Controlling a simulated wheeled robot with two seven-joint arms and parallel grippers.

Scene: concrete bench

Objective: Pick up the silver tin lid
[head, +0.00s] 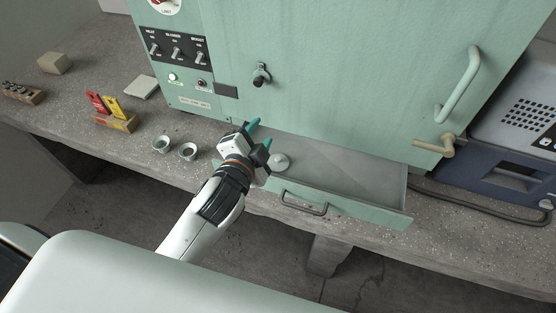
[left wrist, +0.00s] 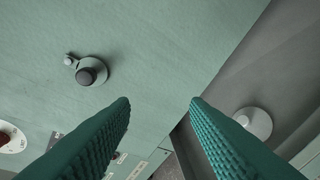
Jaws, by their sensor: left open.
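The silver tin lid (head: 279,161) is a small pale round disc with a small knob. It lies in the open drawer (head: 345,212), near the drawer's left end. In the left wrist view the lid (left wrist: 258,124) is at the right, beyond the right finger and outside the gap between the fingers. My left gripper (head: 260,134) is open and empty, above and just left of the lid, close to the green cabinet front. In the left wrist view its teal ribbed fingers (left wrist: 160,102) are wide apart. My right gripper is not in view.
The green cabinet (head: 330,70) with a black knob (head: 262,76) stands behind the drawer. Two small metal cups (head: 187,151) stand on the bench at left, near a wooden block with red and yellow pieces (head: 115,118). A grey-blue machine (head: 510,150) is at right.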

